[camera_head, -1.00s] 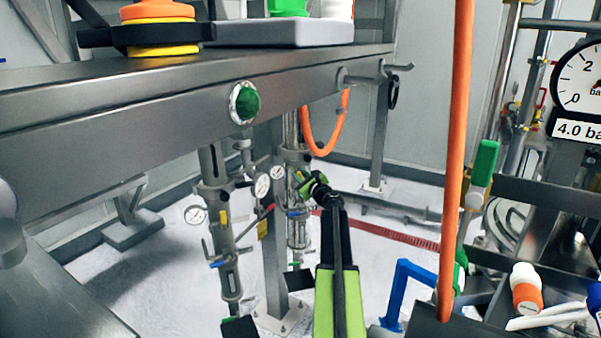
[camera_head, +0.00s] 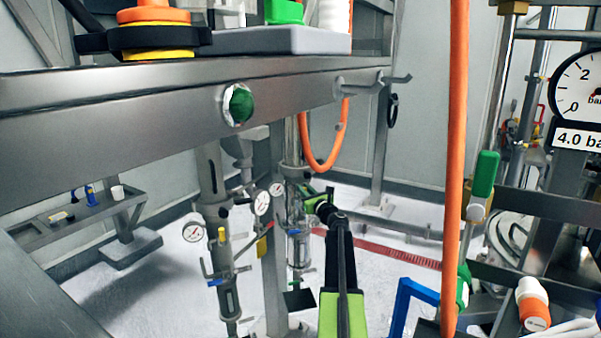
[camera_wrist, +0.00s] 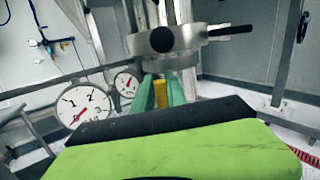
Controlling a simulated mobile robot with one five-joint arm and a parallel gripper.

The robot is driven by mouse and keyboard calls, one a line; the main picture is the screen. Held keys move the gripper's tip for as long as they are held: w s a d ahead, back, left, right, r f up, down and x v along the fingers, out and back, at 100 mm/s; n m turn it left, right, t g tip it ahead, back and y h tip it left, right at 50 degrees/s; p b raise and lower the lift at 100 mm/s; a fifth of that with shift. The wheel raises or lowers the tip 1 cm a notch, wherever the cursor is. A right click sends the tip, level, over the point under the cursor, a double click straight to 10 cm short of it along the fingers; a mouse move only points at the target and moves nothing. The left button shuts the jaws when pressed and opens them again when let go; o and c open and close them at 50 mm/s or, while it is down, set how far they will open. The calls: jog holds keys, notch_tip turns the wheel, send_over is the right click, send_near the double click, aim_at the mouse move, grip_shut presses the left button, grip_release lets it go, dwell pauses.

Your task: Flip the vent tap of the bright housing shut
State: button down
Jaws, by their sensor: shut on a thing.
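The bright housing (camera_head: 299,247) is the shinier, farther of two upright metal filter housings under the steel beam. Its head and clamp fill the upper middle of the wrist view (camera_wrist: 200,45). My gripper (camera_head: 312,200) is at the upper part of this housing. In the wrist view, its two green fingers (camera_wrist: 162,94) are closed around a small yellow tap handle (camera_wrist: 163,98), the vent tap, just below the head. The handle is mostly hidden between the fingers, so its exact angle is unclear. In the head view my gripper hides it.
The duller housing (camera_head: 214,190) stands left, with a yellow tap (camera_head: 223,235), blue lever (camera_head: 214,281) and gauge (camera_head: 194,231). An orange hose (camera_head: 455,150) hangs at right. The steel beam (camera_head: 150,112) crosses above my gripper. A blue frame (camera_head: 412,292) stands right of my arm.

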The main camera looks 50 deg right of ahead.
jog(key=shift+s+d+m, duration=0.25)
jog(key=shift+d+m, duration=0.05)
jog(key=shift+m, duration=0.3)
jog(key=shift+s+d+h, duration=0.1)
jog(key=shift+h, duration=0.3)
jog(key=c, duration=1.4)
grip_release()
jog(key=shift+o, duration=0.2)
jog(key=shift+a, duration=0.2)
jog(key=b+v, duration=0.2)
jog(key=v, duration=1.6)
jog(key=shift+s+d+r, duration=0.15)
jog(key=shift+d+r, duration=0.15)
jog(key=shift+r, duration=0.1)
